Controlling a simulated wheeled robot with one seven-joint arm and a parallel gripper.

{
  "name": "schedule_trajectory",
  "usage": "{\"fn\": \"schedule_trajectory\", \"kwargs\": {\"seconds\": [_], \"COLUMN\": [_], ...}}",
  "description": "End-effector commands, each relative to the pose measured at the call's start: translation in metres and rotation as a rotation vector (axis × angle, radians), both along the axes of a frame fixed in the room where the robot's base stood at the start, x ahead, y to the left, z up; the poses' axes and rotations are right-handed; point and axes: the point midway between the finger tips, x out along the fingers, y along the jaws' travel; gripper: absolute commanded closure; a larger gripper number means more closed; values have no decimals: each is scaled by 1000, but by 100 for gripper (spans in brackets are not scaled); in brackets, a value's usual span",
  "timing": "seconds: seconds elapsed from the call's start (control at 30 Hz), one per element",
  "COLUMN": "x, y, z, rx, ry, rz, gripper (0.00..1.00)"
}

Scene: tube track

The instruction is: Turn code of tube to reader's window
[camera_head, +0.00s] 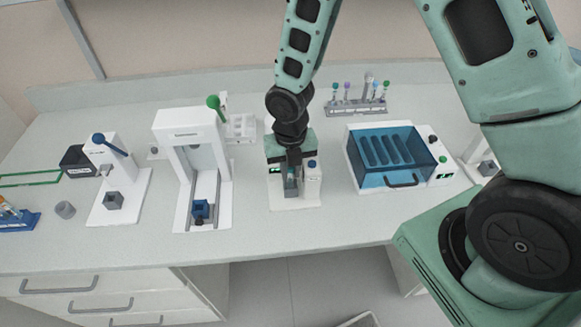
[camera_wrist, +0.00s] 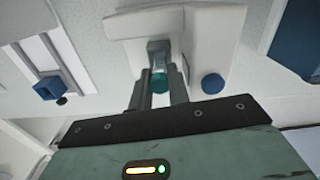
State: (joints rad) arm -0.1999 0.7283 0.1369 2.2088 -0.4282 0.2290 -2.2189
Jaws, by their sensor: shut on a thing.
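My gripper (camera_wrist: 159,92) is shut on a tube with a teal cap (camera_wrist: 159,84), one finger on each side just below the cap. The clear tube body stands in a grey holder (camera_wrist: 158,46) on the white reader (camera_wrist: 190,22). In the head view my gripper (camera_head: 291,176) reaches down from above into the reader (camera_head: 312,184), which has a small green display and a blue button (camera_head: 312,163). The button also shows in the wrist view (camera_wrist: 212,84), right of the fingers. The tube's code and the window are not visible.
To the left stands a white press-like device (camera_head: 185,130) with a blue block on a rail. To the right is a blue-lidded box (camera_head: 388,155). A tube rack (camera_head: 356,106) stands behind. The counter front edge is close before the reader.

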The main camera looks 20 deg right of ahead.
Motion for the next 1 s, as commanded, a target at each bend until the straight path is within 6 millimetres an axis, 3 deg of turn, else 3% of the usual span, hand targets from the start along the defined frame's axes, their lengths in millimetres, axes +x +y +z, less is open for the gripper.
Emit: {"fn": "schedule_trajectory", "kwargs": {"seconds": [0.23, 0.27, 0.33, 1.0], "x": [0, 0, 0, -1], "y": [0, 0, 0, -4], "z": [0, 0, 0, 0], "rx": [0, 0, 0, -6], "ry": [0, 0, 0, 4], "rz": [0, 0, 0, -3], "gripper": [98, 74, 57, 57]}}
